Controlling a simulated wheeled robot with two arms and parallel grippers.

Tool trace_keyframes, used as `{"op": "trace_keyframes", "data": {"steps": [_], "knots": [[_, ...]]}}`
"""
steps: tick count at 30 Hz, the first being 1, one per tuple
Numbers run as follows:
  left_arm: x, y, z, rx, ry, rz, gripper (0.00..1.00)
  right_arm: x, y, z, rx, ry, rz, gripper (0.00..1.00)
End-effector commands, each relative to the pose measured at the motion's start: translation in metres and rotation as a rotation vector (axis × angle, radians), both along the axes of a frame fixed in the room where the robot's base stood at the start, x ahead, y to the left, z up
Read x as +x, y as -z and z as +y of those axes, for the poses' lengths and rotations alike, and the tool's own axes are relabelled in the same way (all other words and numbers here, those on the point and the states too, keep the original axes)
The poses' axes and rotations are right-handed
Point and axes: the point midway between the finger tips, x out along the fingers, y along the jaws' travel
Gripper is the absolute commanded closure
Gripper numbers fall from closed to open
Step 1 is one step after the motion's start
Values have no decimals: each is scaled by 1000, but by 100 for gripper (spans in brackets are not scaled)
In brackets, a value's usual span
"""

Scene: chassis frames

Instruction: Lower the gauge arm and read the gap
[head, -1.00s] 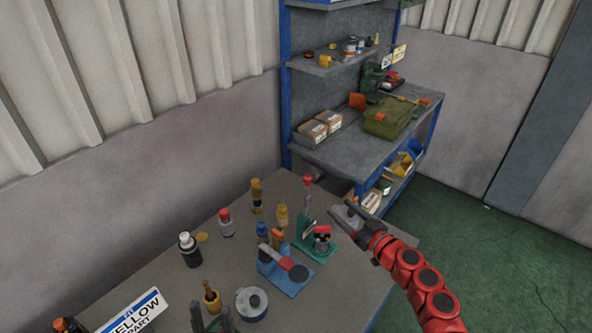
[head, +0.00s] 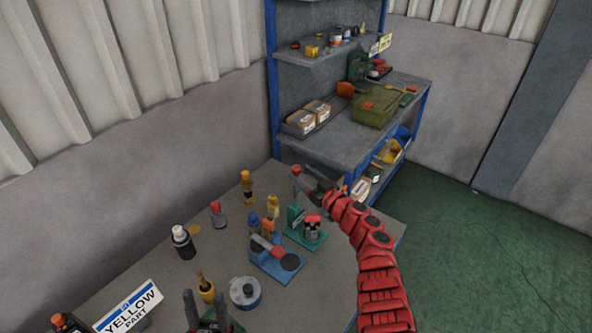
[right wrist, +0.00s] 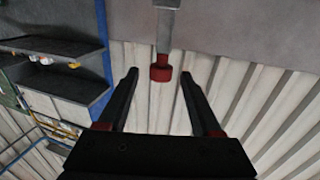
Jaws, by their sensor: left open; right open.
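A green-based fixture (head: 306,239) stands upright near the table's right edge, with a red-topped part on it. A raised arm with a red tip (head: 296,170) rises at its back; I take this as the gauge arm. My right gripper (head: 303,178) is open beside the red tip. In the right wrist view the red tip (right wrist: 161,72) on its grey bar lies between the open fingers or just beyond them; contact cannot be told. My left gripper (head: 205,303) is open at the bottom of the head view, low over the table's front, its fingers pointing up in the picture.
A blue fixture (head: 268,266) with a dark disc stands left of the green one. A round grey tin (head: 245,292), several bottles and a YELLOW PART sign (head: 130,307) share the table (head: 325,285). A shelved bench (head: 340,140) stands behind.

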Motion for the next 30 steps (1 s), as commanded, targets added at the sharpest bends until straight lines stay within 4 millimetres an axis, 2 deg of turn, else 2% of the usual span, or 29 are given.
{"op": "trace_keyframes", "data": {"steps": [3, 9, 22, 30], "knots": [[0, 8, 0, 0, 0, 0, 50, 12, 2, 7, 6, 5, 1, 34], [0, 14, 0, 0, 0, 0, 50, 23, 1, 17, 4, 2, 1, 34], [0, 15, 0, 0, 0, 0, 50, 26, 0, 22, -1, -3, -1, 34], [0, 15, 0, 0, 0, 0, 50, 26, 0, 22, 0, -3, 0, 82]]}}
